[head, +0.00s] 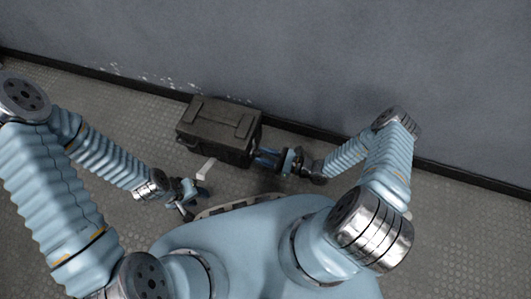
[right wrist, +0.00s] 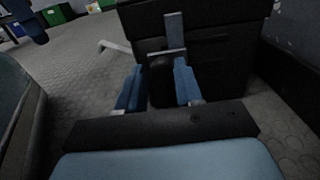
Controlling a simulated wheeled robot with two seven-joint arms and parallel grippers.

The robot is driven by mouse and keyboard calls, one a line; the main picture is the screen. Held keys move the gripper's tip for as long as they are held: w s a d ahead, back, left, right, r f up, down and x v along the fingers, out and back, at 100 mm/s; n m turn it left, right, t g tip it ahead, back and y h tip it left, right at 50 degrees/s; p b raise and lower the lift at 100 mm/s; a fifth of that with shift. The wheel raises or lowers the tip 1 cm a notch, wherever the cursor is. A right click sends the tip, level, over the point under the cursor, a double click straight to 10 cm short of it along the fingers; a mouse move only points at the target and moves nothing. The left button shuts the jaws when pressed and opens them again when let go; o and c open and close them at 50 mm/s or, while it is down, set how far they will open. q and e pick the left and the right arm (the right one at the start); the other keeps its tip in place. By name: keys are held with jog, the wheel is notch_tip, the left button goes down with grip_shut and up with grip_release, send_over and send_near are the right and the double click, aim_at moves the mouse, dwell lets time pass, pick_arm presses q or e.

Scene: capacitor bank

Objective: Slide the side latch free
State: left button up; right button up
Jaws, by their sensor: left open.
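The dark box (head: 225,112) stands on the floor near the wall. In the right wrist view, its dark side (right wrist: 215,50) faces me and carries an upright grey metal strip with a crossbar, the side latch (right wrist: 174,28). My right gripper (head: 264,157) is at the box's right side. In the right wrist view its blue fingers (right wrist: 158,88) are apart, just below the latch, with a dark block (right wrist: 160,78) between them. I cannot tell whether they touch it. My left gripper (head: 197,192) is open and empty, in front of the box and below its left part.
A pale lever (head: 206,169) sticks out from the box's front; it also shows in the right wrist view (right wrist: 115,47). The wall (head: 300,70) runs close behind the box. Green bins (right wrist: 56,14) stand far off. Floor left of the box is clear.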

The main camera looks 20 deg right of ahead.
jog(key=o, duration=0.3)
jog(key=v, duration=1.3)
jog(key=shift+s+d, duration=0.25)
jog(key=shift+d, duration=0.1)
jog(key=shift+r+p, duration=0.1)
jog(key=shift+p, duration=0.25)
